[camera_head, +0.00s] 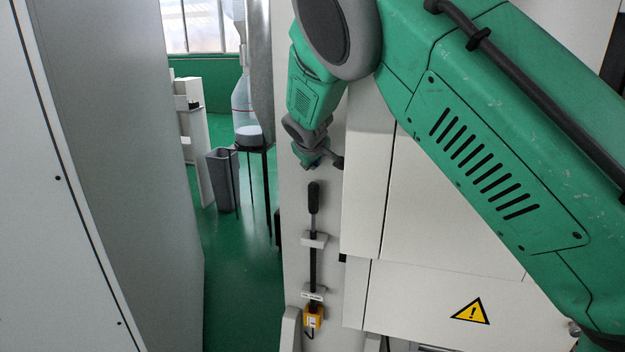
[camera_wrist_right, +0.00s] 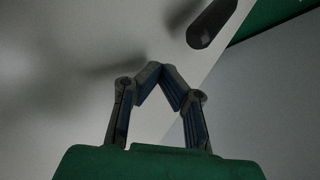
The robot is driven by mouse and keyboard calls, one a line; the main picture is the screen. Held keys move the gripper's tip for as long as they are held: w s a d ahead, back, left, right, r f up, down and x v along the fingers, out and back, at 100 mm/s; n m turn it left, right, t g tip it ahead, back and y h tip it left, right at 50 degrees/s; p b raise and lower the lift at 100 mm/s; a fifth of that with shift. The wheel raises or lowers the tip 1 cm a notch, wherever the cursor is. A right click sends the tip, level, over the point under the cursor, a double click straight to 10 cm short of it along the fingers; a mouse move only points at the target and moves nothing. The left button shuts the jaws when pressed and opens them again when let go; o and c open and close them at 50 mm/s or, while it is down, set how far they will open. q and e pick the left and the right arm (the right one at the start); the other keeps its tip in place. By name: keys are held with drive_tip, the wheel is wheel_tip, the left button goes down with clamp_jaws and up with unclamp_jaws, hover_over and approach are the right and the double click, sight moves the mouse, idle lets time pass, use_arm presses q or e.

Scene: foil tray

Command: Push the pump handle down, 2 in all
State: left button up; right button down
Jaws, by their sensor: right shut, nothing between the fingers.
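The pump handle (camera_head: 314,197) has a black grip on a thin upright rod. It stands in front of a pale panel, near the middle of the head view. Its dark rounded grip also shows at the top right of the right wrist view (camera_wrist_right: 212,24). My right gripper (camera_head: 318,162) is a little above the top of the grip and apart from it, partly hidden by its own wrist. In the right wrist view its fingertips (camera_wrist_right: 160,72) meet with nothing between them. My left gripper is not in view.
The rod passes pale brackets (camera_head: 314,240) down to a yellow block (camera_head: 313,317). A white cabinet (camera_head: 435,290) with a warning sign stands close on the right. A grey cabinet (camera_head: 120,150) fills the left. Green floor (camera_head: 240,270) lies open between them.

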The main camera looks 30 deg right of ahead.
wheel_tip(320, 180, up, 3)
drive_tip(key=shift+f+p, duration=0.15)
drive_tip(key=shift+p, duration=0.65)
